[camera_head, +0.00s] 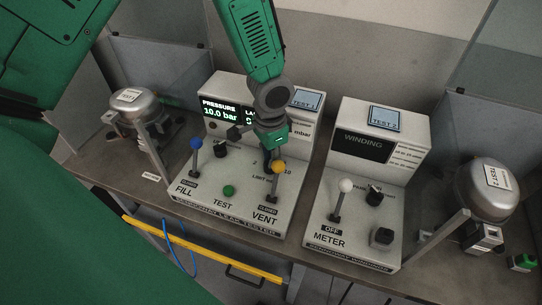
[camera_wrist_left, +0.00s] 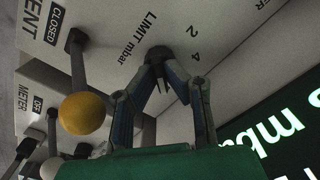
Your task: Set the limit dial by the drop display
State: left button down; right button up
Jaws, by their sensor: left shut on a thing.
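My left gripper (camera_head: 268,150) reaches down from the top onto the leak tester panel. In the left wrist view its two fingers (camera_wrist_left: 165,78) close on the dark limit dial (camera_wrist_left: 158,53), beside the "LIMIT mbar" label and the numbers 2 and 4. The pressure display (camera_head: 221,112) reads 10.0 bar. The drop display (camera_head: 249,117) beside it is mostly covered by my arm; in the left wrist view its green text (camera_wrist_left: 275,135) is cut off, with "mba" legible. My right gripper is not in view.
The yellow-knobbed VENT lever (camera_head: 278,167) stands close to the gripper, labelled CLOSED. The blue-knobbed FILL lever (camera_head: 196,144) and green TEST button (camera_head: 229,190) are to the left. The winding tester (camera_head: 355,240) stands to the right. Silver compressors (camera_head: 137,107) (camera_head: 487,187) flank both testers.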

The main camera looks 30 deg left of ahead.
pick_arm(q)
jog(key=c, duration=1.6)
grip_release()
jog(key=shift+w, duration=0.1)
jog(key=shift+c, duration=0.2)
